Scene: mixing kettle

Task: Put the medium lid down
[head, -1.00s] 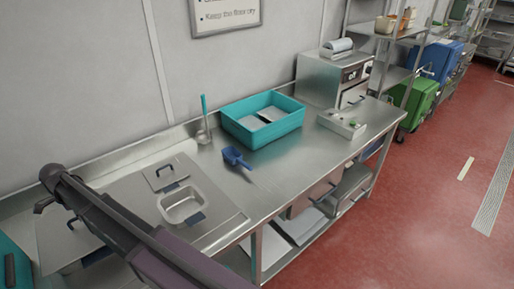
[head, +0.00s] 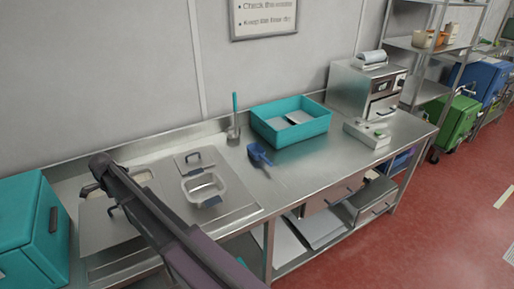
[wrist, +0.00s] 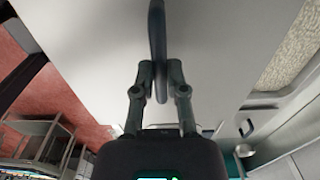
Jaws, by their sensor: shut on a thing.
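The medium lid (head: 105,228), a flat grey metal plate, is at the left of the counter in the head view, partly hidden by my arm. In the wrist view the lid (wrist: 100,50) fills the middle as a broad grey surface. My gripper (wrist: 160,78) is shut on its dark upright handle (wrist: 158,30). In the head view my gripper (head: 117,208) is small and partly hidden at the lid. I cannot tell whether the lid touches the counter or hangs above it.
An opening with beige contents (head: 138,177) lies behind the lid. A small lid (head: 194,158) and a steel pan (head: 204,189) are to the right. A blue scoop (head: 259,153) and teal tub (head: 290,125) stand farther right. A teal box (head: 30,235) is at left.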

